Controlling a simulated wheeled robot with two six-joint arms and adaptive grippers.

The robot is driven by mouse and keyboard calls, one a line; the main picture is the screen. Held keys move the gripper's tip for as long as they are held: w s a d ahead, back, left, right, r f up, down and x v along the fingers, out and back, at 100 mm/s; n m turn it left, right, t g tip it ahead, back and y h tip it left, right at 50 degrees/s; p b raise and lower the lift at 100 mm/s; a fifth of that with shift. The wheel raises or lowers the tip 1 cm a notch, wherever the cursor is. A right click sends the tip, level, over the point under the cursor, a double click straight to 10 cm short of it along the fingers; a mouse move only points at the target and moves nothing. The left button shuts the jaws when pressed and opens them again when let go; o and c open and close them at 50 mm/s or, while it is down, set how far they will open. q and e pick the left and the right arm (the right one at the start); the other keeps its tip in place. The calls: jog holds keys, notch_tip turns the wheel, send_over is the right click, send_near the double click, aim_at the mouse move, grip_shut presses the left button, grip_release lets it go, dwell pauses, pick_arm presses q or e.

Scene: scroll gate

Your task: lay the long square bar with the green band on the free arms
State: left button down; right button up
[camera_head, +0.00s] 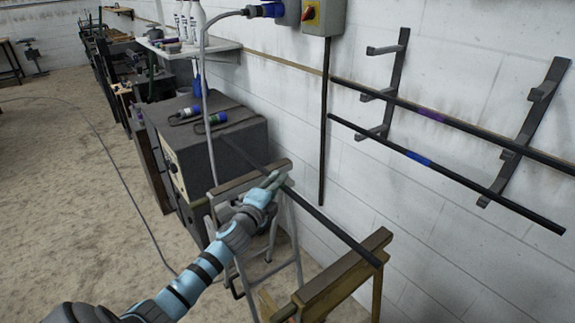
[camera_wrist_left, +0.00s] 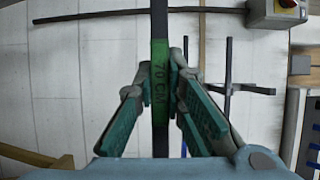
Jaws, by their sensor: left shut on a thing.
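The long dark square bar (camera_head: 335,230) lies across two wooden-topped trestles; I cannot tell whether it touches them. My left gripper (camera_head: 272,182) is shut on it near its middle. In the left wrist view, the green band (camera_wrist_left: 160,82) marked 70 CM sits between my left fingers (camera_wrist_left: 160,66). A wall rack has a left upright (camera_head: 396,75) and a right upright (camera_head: 530,118). Its top arms (camera_head: 384,50) and (camera_head: 545,91) are empty. A purple-banded bar (camera_head: 465,125) lies on the middle arms, and a blue-banded bar (camera_head: 465,181) on the lower arms. My right gripper is out of view.
The near trestle (camera_head: 345,275) and far trestle (camera_head: 235,187) stand by the wall. A grey cabinet (camera_head: 232,143) is behind them. A switch box (camera_head: 323,16) with a grey cable and a vertical dark strip (camera_head: 324,130) are left of the rack.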

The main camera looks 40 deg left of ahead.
pick_arm(q)
notch_tip(320, 180, down, 13)
jog(key=b, duration=0.9)
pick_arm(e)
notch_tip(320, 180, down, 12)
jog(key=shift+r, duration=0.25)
pick_arm(q)
jog(key=shift+w+f, duration=0.1)
jog(key=c, duration=2.1)
grip_release()
jog(key=shift+f+b, duration=0.2)
jog(key=shift+b, duration=0.15)
jog(key=o, duration=0.4)
jog(key=shift+r, duration=0.15)
jog(key=shift+o, duration=0.2)
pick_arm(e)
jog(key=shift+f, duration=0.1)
